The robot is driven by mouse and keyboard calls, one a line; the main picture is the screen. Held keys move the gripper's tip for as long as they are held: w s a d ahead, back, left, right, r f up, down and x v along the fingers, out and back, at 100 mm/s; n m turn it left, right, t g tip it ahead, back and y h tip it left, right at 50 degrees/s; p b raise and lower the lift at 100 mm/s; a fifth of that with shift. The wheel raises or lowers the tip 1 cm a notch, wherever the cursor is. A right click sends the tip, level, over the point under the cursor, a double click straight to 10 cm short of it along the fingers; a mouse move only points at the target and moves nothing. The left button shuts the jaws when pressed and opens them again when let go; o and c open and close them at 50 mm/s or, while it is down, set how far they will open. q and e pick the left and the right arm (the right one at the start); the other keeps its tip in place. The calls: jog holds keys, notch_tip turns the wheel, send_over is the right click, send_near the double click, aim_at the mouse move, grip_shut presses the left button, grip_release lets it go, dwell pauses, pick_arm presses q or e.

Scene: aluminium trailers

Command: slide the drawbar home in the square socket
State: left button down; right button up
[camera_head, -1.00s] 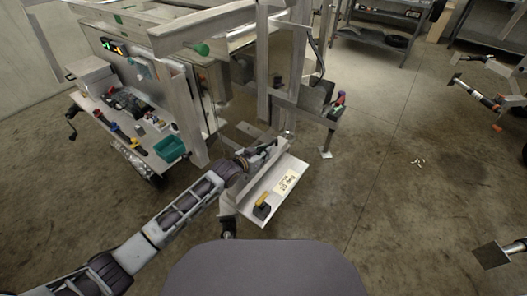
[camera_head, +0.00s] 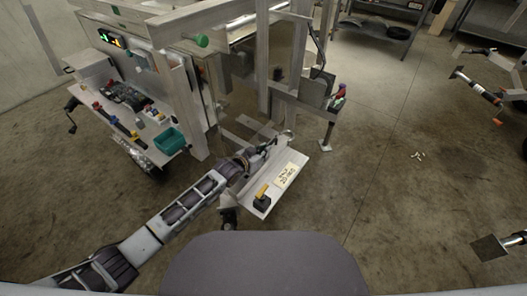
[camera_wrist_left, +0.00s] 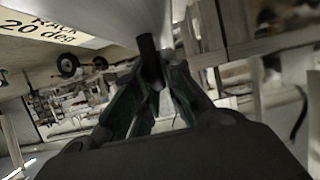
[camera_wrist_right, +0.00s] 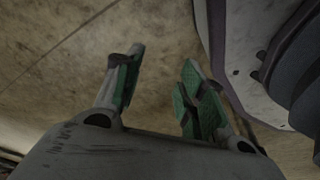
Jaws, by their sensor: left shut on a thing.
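My left gripper (camera_head: 268,149) is at the upper edge of a pale tilted rack plate (camera_head: 246,204). In the left wrist view its green-padded fingers (camera_wrist_left: 152,92) are shut on a dark round rod (camera_wrist_left: 149,56), whose far end lies close to a pale metal surface. I cannot tell whether this rod is part of the drawbar. The square socket cannot be made out; the arm and frame posts cover much of that area. My right gripper shows only in the right wrist view (camera_wrist_right: 158,88), its fingers apart and empty above the floor.
The rack plate carries a printed label (camera_head: 287,174) and a yellow-and-black block (camera_head: 262,193). A bench with a teal bin (camera_head: 170,143) stands left. An upright metal post (camera_head: 190,110) rises behind my left arm. The concrete floor (camera_head: 385,200) to the right is mostly clear.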

pick_arm(q)
jog(key=c, duration=1.9)
grip_release()
jog(key=shift+o, duration=2)
pick_arm(e)
jog(key=shift+w+d+r, duration=0.1)
jog(key=shift+w+d, duration=0.05)
jog(key=shift+d, duration=0.3)
jog(key=shift+d, duration=0.15)
